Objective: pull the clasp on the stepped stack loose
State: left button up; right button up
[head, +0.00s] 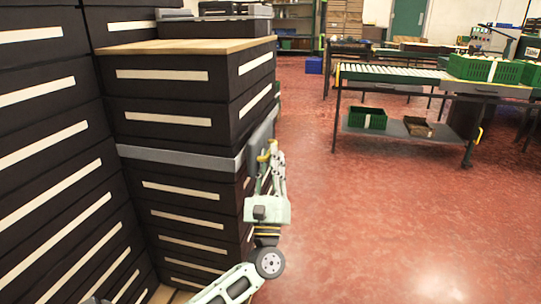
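The stepped stack of dark boxes with pale label strips (165,110) stands at the left, a wooden board (190,46) on its lower part. A grey strap (180,158) runs around it at mid height and continues on the right-hand side. Whether the fingers touch or hold anything is not clear. My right gripper is not in view.
A taller stack of dark boxes (50,130) stands at the far left. A roller conveyor table (390,75) with green crates (485,68) is at the back right. A green crate (367,118) sits on its lower shelf. The red floor (370,220) to the right is clear.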

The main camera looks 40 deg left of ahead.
pick_arm(q)
jog(key=shift+x, duration=1.1)
jog(key=shift+c, duration=0.2)
jog(key=shift+f, duration=0.1)
grip_shut()
